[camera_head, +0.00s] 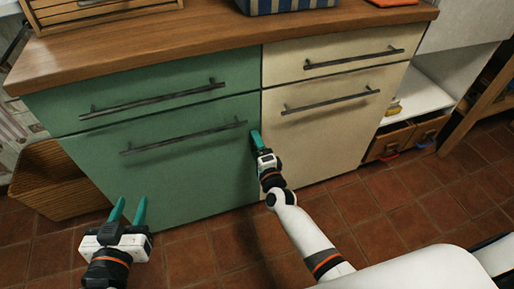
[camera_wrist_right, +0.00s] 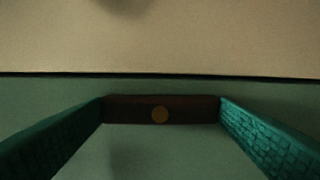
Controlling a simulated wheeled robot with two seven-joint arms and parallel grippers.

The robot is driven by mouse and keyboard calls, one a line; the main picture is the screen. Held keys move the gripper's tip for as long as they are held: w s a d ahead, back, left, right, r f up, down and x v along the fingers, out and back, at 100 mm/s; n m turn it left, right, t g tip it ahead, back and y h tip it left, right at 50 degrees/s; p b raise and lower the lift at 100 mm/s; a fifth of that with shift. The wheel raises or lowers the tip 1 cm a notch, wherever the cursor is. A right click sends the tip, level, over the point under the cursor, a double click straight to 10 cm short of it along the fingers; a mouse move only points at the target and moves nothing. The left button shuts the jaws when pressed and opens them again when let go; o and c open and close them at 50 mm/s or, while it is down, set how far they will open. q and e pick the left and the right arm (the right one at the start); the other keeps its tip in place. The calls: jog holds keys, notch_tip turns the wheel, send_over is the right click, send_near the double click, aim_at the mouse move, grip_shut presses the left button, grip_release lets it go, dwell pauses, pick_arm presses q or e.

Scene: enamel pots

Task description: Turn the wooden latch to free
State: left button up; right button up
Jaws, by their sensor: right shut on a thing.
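The wooden latch (camera_wrist_right: 190,110) is a dark brown bar with a round tan disc at its middle. In the right wrist view it lies on the green front, alongside the dark seam to the cream front and not across it. My right gripper (camera_head: 255,138) is at the green cabinet front (camera_head: 190,175) beside that seam. Its teal fingers (camera_wrist_right: 162,112) are shut on the latch, one at each end. In the head view the latch is hidden behind the gripper. My left gripper (camera_head: 129,211) is open and empty, low in front of the green cabinet.
The cream cabinet front (camera_head: 325,135) adjoins on the right. Dark bar handles (camera_head: 185,138) cross the fronts. A wooden countertop (camera_head: 200,38) is above, with a wooden rack (camera_head: 100,10) and a striped box (camera_head: 290,5). Tiled floor (camera_head: 370,205) lies below.

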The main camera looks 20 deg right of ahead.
pick_arm(q)
jog(key=shift+d+r, duration=0.1)
jog(key=shift+r, duration=0.05)
dwell(0.4)
pick_arm(e)
jog(key=o, duration=0.9)
jog(key=shift+o, duration=0.2)
jog(key=shift+s, duration=0.1)
pick_arm(q)
jog(key=s+a+f+g+y+p, duration=0.2)
jog(key=s+a+f+g, duration=0.1)
jog(key=s+f+g, duration=0.3)
jog(key=shift+s+f+g+p, duration=0.4)
jog(key=shift+f+g, duration=0.1)
jog(key=shift+f, duration=0.45)
pick_arm(e)
jog(key=s, duration=1.2)
jog(key=shift+d, duration=0.25)
jog(key=shift+w, duration=0.1)
